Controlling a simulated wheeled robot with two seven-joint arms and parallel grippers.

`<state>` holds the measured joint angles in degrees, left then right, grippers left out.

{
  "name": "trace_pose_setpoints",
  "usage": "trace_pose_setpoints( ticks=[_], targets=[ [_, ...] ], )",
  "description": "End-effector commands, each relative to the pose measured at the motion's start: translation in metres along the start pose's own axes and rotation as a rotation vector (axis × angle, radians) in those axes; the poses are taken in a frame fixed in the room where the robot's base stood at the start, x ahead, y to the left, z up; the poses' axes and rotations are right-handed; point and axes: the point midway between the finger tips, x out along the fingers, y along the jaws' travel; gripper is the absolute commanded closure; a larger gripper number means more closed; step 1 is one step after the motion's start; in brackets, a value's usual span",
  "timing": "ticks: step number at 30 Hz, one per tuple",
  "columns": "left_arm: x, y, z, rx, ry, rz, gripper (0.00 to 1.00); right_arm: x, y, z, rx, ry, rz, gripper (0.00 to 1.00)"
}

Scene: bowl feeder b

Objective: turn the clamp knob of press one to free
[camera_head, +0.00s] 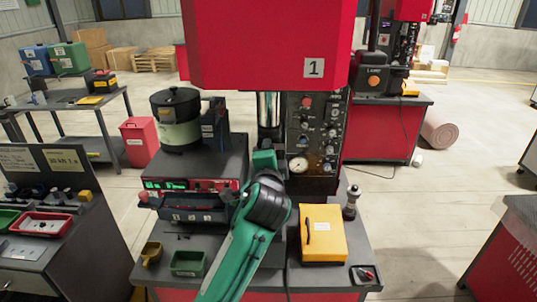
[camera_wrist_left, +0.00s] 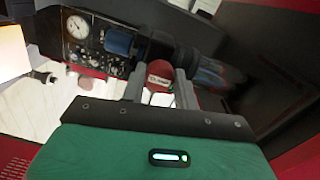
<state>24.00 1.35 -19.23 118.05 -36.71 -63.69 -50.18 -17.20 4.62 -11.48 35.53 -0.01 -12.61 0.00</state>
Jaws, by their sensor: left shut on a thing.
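Press one (camera_head: 262,45), red with a number 1 plate, stands at the centre of the head view. My green left arm reaches up to its dark working space, and its wrist hides the fingertips there. In the left wrist view my left gripper (camera_wrist_left: 160,90) has its two grey fingers on either side of a red round knob (camera_wrist_left: 160,71) with a small pale label. The gripper is shut on this knob, which looks like the clamp knob. Which setting it points to cannot be read. My right gripper is in neither view.
The control panel (camera_head: 314,130) with its gauge (camera_head: 298,165) is right of my wrist. A bowl feeder (camera_head: 176,120) stands at the left. A yellow box (camera_head: 322,234) and a small green tray (camera_head: 188,263) sit on the front bench.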

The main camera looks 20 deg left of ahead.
Motion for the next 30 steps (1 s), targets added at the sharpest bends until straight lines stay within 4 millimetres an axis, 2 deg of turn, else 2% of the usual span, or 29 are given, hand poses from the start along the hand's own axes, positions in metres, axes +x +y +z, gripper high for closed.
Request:
trace_pose_setpoints(
  ticks=[8, 9, 12, 23, 26, 30],
  targets=[
    [0.000, 0.000, 0.000, -0.002, 0.000, 0.000, 0.92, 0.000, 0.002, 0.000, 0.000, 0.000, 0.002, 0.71],
    [0.000, 0.000, 0.000, -0.001, 0.000, 0.000, 0.64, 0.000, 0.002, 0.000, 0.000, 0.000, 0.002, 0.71],
    [0.000, 0.000, 0.000, -0.001, 0.000, 0.000, 0.48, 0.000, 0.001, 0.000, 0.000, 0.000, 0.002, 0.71],
    [-0.005, 0.001, 0.000, 0.000, 0.001, -0.001, 0.48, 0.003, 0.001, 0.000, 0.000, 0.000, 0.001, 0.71],
    [-0.017, 0.003, 0.000, -0.001, 0.001, -0.001, 0.48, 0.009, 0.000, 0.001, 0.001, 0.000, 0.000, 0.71],
    [-0.046, 0.005, 0.000, -0.003, 0.003, -0.001, 0.48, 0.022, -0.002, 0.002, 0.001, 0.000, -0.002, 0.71]
  ],
)
